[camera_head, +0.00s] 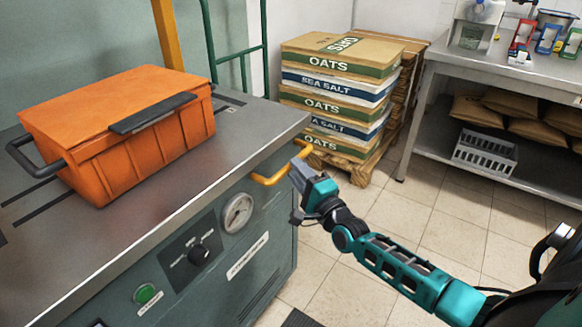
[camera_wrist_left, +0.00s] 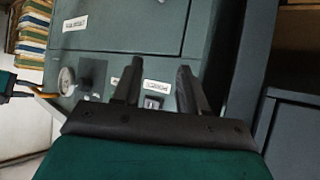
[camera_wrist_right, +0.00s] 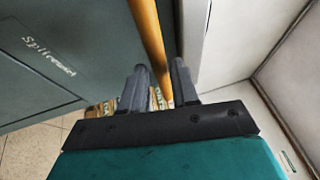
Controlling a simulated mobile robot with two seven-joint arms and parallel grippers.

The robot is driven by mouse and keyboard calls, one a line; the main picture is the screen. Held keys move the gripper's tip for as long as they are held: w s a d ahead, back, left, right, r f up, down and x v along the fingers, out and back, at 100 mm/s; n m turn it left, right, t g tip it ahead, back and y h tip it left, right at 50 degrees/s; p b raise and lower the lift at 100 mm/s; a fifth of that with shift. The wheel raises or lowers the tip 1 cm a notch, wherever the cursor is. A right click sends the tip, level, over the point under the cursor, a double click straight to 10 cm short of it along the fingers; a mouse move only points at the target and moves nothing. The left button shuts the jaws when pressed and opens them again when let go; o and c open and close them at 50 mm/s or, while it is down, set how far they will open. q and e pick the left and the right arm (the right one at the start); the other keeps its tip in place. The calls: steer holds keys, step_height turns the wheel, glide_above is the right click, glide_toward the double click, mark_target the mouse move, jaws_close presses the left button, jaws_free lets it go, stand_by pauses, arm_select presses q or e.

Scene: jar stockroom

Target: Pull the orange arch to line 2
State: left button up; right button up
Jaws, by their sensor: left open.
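A yellow-orange post (camera_head: 168,35) rises behind the bench at the upper left. A curved yellow-orange bar (camera_head: 267,180) of like colour runs along the machine's front right corner. I cannot tell whether they are one arch. My right gripper (camera_head: 302,165) is at the bar's right end. In the right wrist view a yellow-orange bar (camera_wrist_right: 148,35) runs between the fingers of that gripper (camera_wrist_right: 160,68); contact is unclear. My left gripper (camera_wrist_left: 160,66) is open and empty, facing the machine's front. It is outside the head view. No line number is readable.
An orange crate (camera_head: 115,140) with dark handles stands on the grey bench top (camera_head: 215,160), beside dark slots or strips. The front has a gauge (camera_head: 238,213), a knob and a green button (camera_head: 146,293). Stacked sacks (camera_head: 340,65) stand behind; tiled floor (camera_head: 440,205) is open at right.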

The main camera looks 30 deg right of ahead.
steer(key=shift+w+r, duration=0.15)
steer(key=shift+w, duration=0.65)
steer(key=shift+w+r, duration=0.1)
steer(key=shift+w, duration=0.7)
steer(key=shift+c, duration=0.3)
jaws_close()
